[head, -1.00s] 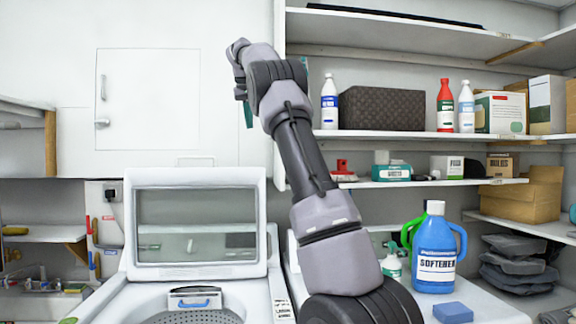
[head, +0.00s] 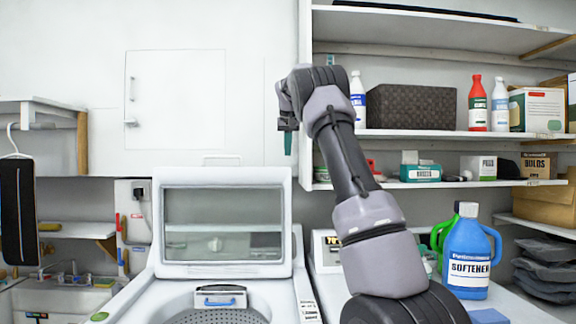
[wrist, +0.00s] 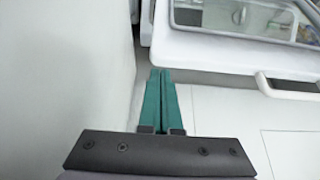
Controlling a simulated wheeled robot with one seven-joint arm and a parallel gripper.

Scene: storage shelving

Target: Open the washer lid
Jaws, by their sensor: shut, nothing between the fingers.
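The white top-loading washer (head: 132,298) stands at the lower left in the head view. Its lid (head: 222,175), a white frame around a clear window, stands upright at the back, and the drum opening below it is uncovered. My gripper (wrist: 160,75) has green fingers pressed together with nothing between them. In the head view one green finger (head: 288,143) hangs from the raised wrist, up and right of the lid, against the wall. The wrist view also shows the lid (wrist: 225,48) at the upper right, apart from the fingers.
Shelves (head: 450,134) with bottles and boxes rise at the right. A blue softener jug (head: 468,255) stands on the surface right of the washer. A sink (head: 60,300) is at the lower left.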

